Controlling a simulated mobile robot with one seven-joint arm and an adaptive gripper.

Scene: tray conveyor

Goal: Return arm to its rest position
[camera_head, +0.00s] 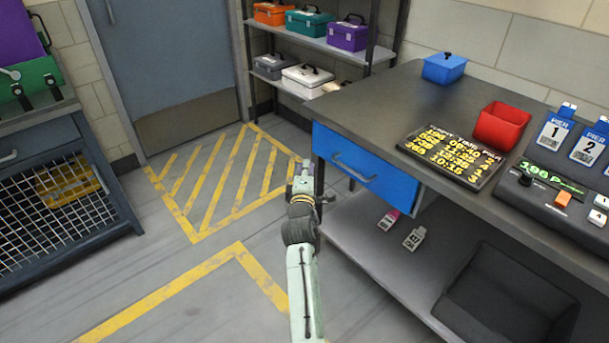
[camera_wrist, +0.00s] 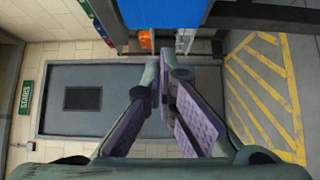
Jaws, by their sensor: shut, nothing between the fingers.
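My arm reaches forward from the bottom middle of the head view. My gripper (camera_head: 302,172) is at its far end, small in the picture, just left of the blue drawer (camera_head: 362,165) of the workbench and over the floor. In the wrist view, the two purple-padded fingers of my gripper (camera_wrist: 165,80) come together at their tips, with nothing seen between them. The blue drawer (camera_wrist: 165,12) shows at the top of the wrist view. I cannot tell the exact gap between gripper and drawer.
The workbench (camera_head: 400,100) bears a blue box (camera_head: 444,67), a red bin (camera_head: 502,125) and a display board (camera_head: 452,156). A dark tray (camera_head: 500,305) lies on its lower shelf. Toolbox shelves (camera_head: 320,48) stand behind. Yellow-striped floor (camera_head: 225,175) before the door (camera_head: 175,60) is clear.

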